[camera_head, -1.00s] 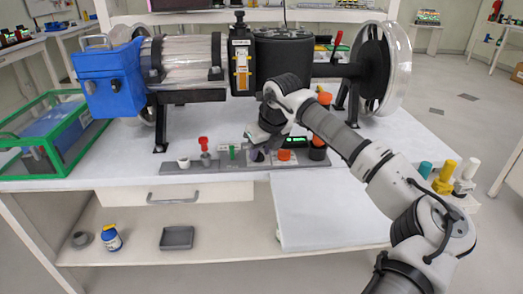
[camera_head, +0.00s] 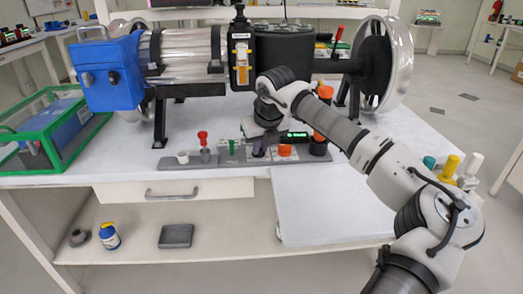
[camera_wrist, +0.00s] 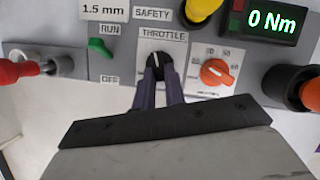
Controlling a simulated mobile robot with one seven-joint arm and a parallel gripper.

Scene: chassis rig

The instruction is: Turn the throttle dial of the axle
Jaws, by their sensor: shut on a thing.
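The throttle dial (camera_wrist: 157,66) is a small dark knob on a white plate under the THROTTLE label in the wrist view. My gripper (camera_wrist: 160,82) is shut on it, with a dark finger at each side of the knob. In the head view my gripper (camera_head: 258,148) reaches down to the grey control panel (camera_head: 205,162) at the front of the table. The dial is mostly hidden there behind the fingers. The axle (camera_head: 335,68), with a large clear-rimmed wheel at its right end, stands behind the panel.
Close to the dial are a green RUN/OFF switch (camera_wrist: 100,47), an orange dial (camera_wrist: 215,72), a yellow knob (camera_wrist: 200,12) and a red lever (camera_wrist: 18,70). A display (camera_wrist: 272,20) reads 0 Nm. A blue box (camera_head: 108,75) hangs at the axle's left.

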